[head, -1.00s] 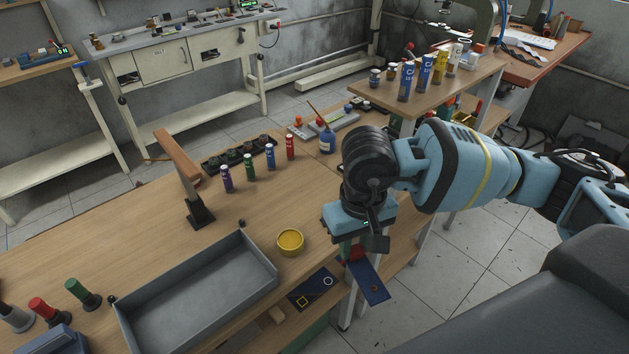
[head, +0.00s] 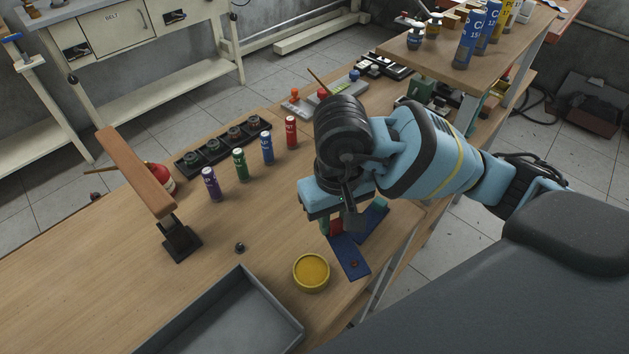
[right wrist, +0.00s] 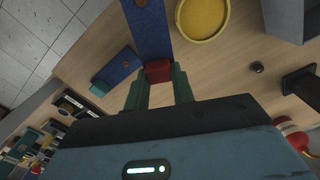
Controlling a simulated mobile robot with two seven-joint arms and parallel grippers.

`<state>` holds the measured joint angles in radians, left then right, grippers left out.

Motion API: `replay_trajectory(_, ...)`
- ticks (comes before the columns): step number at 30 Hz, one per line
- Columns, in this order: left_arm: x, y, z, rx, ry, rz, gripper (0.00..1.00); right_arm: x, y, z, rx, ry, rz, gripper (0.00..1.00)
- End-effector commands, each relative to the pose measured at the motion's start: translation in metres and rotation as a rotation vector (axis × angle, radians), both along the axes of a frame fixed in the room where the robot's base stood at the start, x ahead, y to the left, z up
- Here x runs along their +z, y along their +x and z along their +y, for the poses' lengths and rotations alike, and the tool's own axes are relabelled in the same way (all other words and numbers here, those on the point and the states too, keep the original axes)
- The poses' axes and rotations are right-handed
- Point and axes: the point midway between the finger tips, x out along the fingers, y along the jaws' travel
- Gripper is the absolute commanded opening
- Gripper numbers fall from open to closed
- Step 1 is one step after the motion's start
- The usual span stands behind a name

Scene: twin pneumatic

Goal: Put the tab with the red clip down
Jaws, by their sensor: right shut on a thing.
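My right gripper (head: 333,232) is shut on the red clip (right wrist: 157,71) at the end of a blue tab. The clip shows between the two green fingers in the right wrist view. The blue tab (head: 349,258) is a flat strip with an orange-brown dot near its free end. It also shows in the right wrist view (right wrist: 149,34). The tab is over the front right part of the wooden table, right of the yellow bowl. I cannot tell whether it touches the tabletop. A second blue piece (head: 373,221) with a teal end lies beside it. My left gripper is not in view.
Small coloured cans (head: 267,148), a black rack (head: 188,164) and a stand with a wooden arm (head: 133,170) are further back. The table's edge is close on the right.

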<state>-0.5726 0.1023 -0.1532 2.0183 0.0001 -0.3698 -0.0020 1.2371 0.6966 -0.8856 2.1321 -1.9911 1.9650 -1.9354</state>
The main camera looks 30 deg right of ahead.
Motion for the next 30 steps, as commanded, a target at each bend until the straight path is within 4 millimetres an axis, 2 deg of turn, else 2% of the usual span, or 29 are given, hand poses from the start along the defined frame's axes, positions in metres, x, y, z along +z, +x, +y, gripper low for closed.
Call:
replay_trajectory(7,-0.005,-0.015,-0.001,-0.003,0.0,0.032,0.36,0.0,0.004,-0.001,-0.006,0.001,-0.004,0.03)
replay_trajectory(10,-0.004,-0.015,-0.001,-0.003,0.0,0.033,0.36,0.0,0.014,-0.005,-0.009,0.0,-0.004,0.03)
replay_trajectory(21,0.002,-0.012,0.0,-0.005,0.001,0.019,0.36,-0.007,0.083,-0.03,-0.009,0.002,-0.003,0.03)
replay_trajectory(30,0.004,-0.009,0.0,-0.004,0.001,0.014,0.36,-0.013,0.131,-0.047,-0.007,0.002,-0.003,0.03)
